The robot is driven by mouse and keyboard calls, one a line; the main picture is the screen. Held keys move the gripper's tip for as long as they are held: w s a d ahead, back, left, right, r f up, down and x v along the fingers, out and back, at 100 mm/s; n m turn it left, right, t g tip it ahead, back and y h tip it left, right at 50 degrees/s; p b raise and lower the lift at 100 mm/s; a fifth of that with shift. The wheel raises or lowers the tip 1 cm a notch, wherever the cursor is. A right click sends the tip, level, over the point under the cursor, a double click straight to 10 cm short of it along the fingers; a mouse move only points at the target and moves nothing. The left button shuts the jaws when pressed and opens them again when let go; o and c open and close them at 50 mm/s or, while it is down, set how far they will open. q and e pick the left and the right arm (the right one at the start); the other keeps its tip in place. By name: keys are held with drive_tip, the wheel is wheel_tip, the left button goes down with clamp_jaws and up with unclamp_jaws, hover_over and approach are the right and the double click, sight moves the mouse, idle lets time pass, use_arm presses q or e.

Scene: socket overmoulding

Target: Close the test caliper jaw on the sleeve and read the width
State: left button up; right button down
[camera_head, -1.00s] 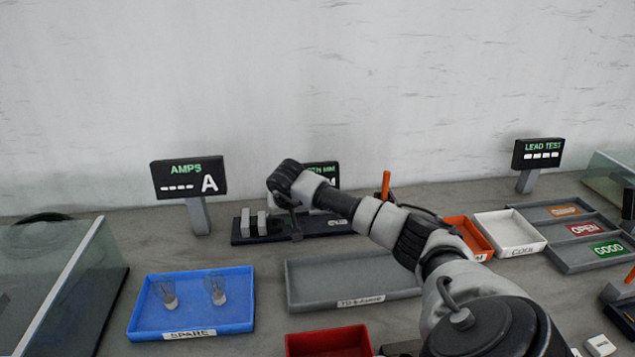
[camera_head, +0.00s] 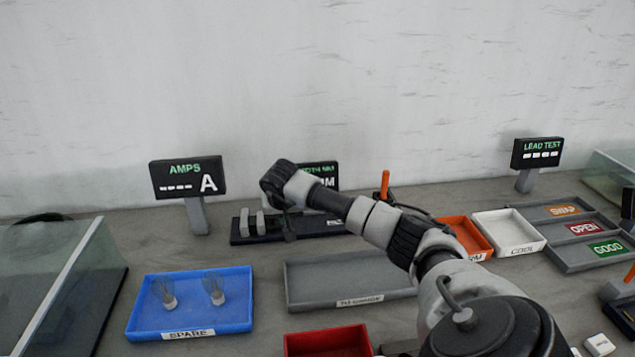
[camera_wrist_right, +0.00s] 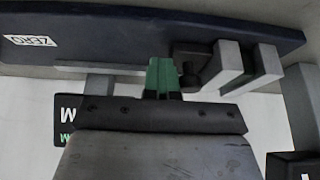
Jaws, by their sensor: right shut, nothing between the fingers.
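The test caliper is a dark bar (camera_head: 322,226) with two upright light grey jaws (camera_head: 244,222) at its left end. In the right wrist view the bar (camera_wrist_right: 130,27) carries a ZERO label, and the jaws (camera_wrist_right: 268,66) stand apart with a gap between them. A dark green strip (camera_wrist_right: 240,82) shows in that gap; I cannot tell if it is the sleeve. My right gripper (camera_wrist_right: 161,76) has its green fingertips together, empty, beside a dark knob (camera_wrist_right: 190,77) next to the nearer jaw. The width display (camera_head: 323,176) is partly hidden by my right arm. My left gripper is not in view.
An AMPS display (camera_head: 188,178) stands left of the caliper. In front lie a blue SPARE tray (camera_head: 235,318) with two clear parts, a grey tray (camera_head: 350,277) and a red bin (camera_head: 328,340). Orange, white and labelled grey trays (camera_head: 580,262) are at right.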

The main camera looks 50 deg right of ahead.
idle(0.7)
drive_tip(key=shift+s+d, duration=0.2)
drive_tip(key=shift+d, duration=0.1)
drive_tip(key=shift+s+r, duration=0.1)
drive_tip(key=shift+r, duration=0.05)
wheel_tip(320, 180, up, 7)
drive_tip(key=p, duration=0.5)
drive_tip(key=shift+d, duration=0.1)
idle(0.5)
